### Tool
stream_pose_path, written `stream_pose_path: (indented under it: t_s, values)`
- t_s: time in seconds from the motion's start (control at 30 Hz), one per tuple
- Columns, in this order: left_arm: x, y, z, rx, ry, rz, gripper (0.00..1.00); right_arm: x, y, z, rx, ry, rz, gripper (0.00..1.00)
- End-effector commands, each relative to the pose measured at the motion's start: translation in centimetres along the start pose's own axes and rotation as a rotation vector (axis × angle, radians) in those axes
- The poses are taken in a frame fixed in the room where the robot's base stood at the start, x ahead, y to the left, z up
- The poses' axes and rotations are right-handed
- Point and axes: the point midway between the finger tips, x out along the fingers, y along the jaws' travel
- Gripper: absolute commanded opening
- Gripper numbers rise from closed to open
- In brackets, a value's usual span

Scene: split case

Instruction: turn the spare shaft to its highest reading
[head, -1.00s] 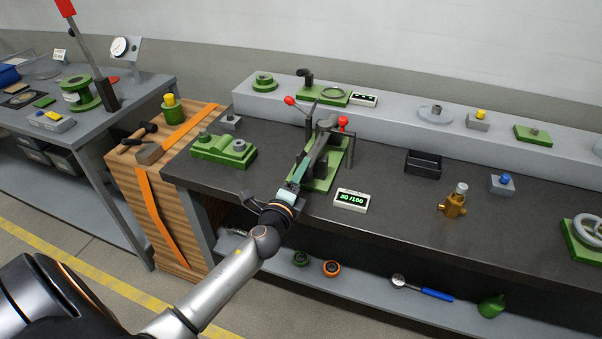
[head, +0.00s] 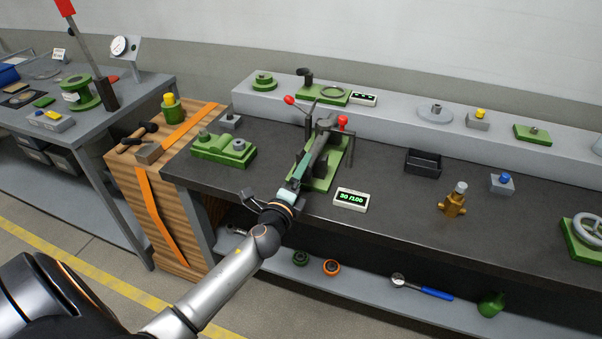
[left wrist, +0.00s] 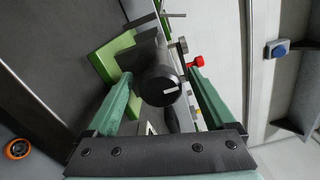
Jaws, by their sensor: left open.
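A green fixture (head: 318,178) stands on the dark bench and carries a dark round shaft end (left wrist: 160,86) with a white pointer mark. No label tells me whether this is the spare shaft. My left gripper (head: 304,166) reaches over the fixture. In the left wrist view its two teal fingers (left wrist: 160,80) are open on either side of the shaft end, with gaps visible. The white mark points to the right and slightly up. A small display (head: 351,198) in front of the fixture seems to read 30/100. My right gripper is out of view.
Red-tipped levers (head: 343,122) rise at the fixture's back. A green block with round posts (head: 224,149) stands to the left. To the right are a black tray (head: 423,163) and a brass fitting (head: 453,205). Another display (head: 363,99) sits on the rear ledge.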

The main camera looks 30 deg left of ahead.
Motion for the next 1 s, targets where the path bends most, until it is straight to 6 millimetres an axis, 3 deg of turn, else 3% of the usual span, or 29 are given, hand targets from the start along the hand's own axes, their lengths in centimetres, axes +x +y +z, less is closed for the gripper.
stream_pose_path:
  t_s: [0.27,0.7,1.0]
  values:
    - [-1.5,0.1,-0.1,0.0,0.001,0.001,0.88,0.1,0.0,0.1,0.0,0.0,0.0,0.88]
    - [-9.5,0.3,-0.1,-0.001,0.0,0.003,0.88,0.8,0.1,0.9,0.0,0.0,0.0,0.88]
    - [-12.3,0.1,0.0,0.0,0.0,0.0,0.88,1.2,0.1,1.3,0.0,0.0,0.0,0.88]
